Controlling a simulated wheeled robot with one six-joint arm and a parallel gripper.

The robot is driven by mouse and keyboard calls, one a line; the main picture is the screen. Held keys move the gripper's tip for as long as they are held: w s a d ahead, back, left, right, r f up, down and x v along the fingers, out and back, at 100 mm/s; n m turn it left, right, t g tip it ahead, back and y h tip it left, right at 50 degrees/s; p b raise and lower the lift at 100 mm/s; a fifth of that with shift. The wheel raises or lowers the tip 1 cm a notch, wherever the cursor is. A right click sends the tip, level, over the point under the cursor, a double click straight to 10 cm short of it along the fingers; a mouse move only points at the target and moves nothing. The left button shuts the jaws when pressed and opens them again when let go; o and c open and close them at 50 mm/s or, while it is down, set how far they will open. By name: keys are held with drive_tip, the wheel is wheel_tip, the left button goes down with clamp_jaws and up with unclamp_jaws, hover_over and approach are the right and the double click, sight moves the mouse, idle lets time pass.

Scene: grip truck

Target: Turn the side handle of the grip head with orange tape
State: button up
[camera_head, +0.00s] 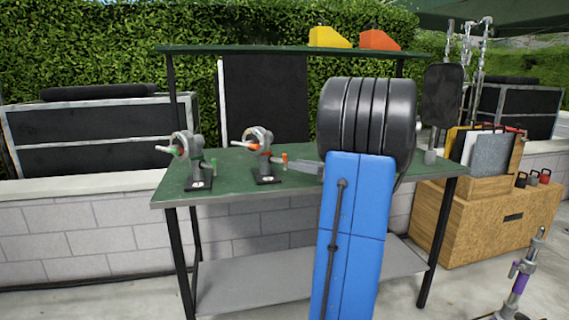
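The grip head with orange tape (259,138) stands upright on a small black base on the green-topped workbench. The grey tip of my gripper (306,167) shows just right of the small orange piece. I cannot tell whether they touch. My arm hides the rest of the gripper, so its opening cannot be made out.
The workbench (225,197) has a lower grey shelf and an upper shelf with a yellow and an orange wedge-shaped thing (380,40). My arm covers the bench's right part. A wooden crate (485,225) and a stand with purple tape (519,283) are at the right. The bench's left front is clear.

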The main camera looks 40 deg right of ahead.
sight(284, 159)
drive_tip(key=x, duration=0.6)
drive_tip(key=shift+w+a, duration=0.15)
drive_tip(key=shift+w, duration=0.1)
clamp_jaws()
